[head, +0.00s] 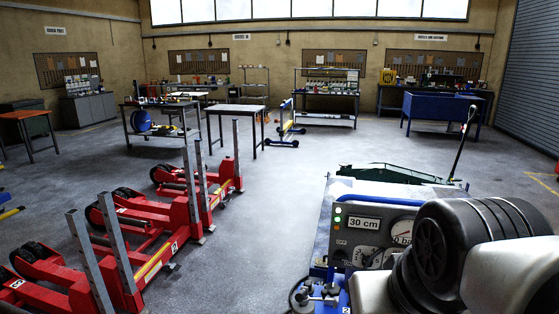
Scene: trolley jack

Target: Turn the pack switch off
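A grey control panel (376,213) stands at the lower right on a blue unit. It carries a "30 cm" label (364,223), a column of small lit lamps (338,220), some green, at its left edge, and a round gauge (402,232) that reads near "0 bar". Small dials or labels show below the label. I cannot tell which part is the pack switch or how it is set. My black and white arm covers the panel's right and lower parts. My gripper does not show.
Red wheeled lifting units (150,235) with grey upright posts fill the left foreground. A green trolley jack (390,173) with a raised handle lies behind the panel. Metal fittings (318,296) stick out in front of the panel. Workbenches (236,109) stand further back. The middle floor is clear.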

